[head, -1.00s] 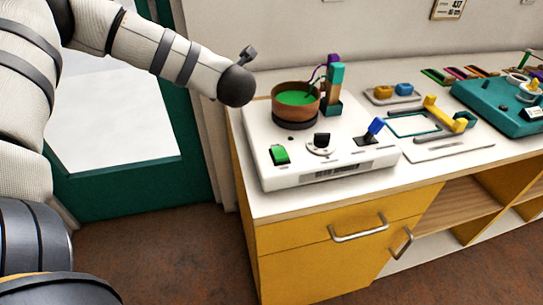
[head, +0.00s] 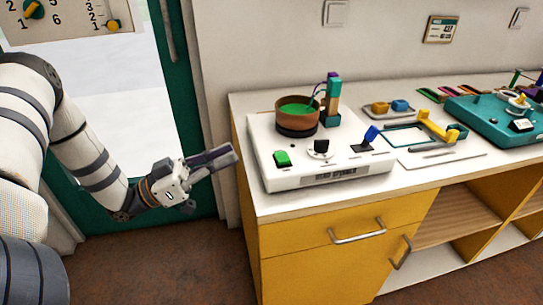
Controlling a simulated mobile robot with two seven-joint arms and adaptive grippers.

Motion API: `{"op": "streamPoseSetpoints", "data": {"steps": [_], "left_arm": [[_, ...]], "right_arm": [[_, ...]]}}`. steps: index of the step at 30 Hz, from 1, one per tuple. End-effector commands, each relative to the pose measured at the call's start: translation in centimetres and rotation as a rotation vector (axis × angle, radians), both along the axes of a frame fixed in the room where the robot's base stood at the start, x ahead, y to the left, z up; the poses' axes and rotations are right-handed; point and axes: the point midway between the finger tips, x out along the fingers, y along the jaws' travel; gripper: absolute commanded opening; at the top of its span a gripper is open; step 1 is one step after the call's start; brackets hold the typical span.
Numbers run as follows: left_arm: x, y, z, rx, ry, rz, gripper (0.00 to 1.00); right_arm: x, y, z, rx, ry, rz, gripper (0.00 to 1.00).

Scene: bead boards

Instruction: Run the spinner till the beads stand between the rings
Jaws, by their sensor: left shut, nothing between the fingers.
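The white bead spinner (head: 330,177) stands on the counter. Its brown bowl (head: 297,124) holds a green mass; single beads and any rings are too small to tell. On its front are a green switch (head: 282,159), a black knob (head: 321,147) on a pale dial, and a blue-tipped lever (head: 370,135). My left gripper (head: 234,156) is shut and empty, left of the counter's edge and apart from the spinner. My right gripper is not in view.
Right of the spinner lie a tray (head: 391,109) with yellow and blue pieces, a flat board with a yellow handle (head: 437,126), and a teal device (head: 500,118). Yellow drawers (head: 340,237) with handles are below. A dial board (head: 65,19) is at upper left.

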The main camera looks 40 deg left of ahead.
Motion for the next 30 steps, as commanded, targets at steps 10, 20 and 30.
{"op": "streamPoseSetpoints", "data": {"steps": [10, 20, 30], "left_arm": [[1.4, -1.0, 0.7, -0.003, -0.002, 0.000, 0.00], [6.8, -5.2, 2.9, -0.003, 0.001, -0.001, 0.00], [7.3, -6.2, -0.7, -0.004, 0.008, 0.002, 0.00]], "right_arm": [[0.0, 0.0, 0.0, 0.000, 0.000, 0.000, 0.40], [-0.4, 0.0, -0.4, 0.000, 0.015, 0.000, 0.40], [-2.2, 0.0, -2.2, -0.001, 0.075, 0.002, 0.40]]}}
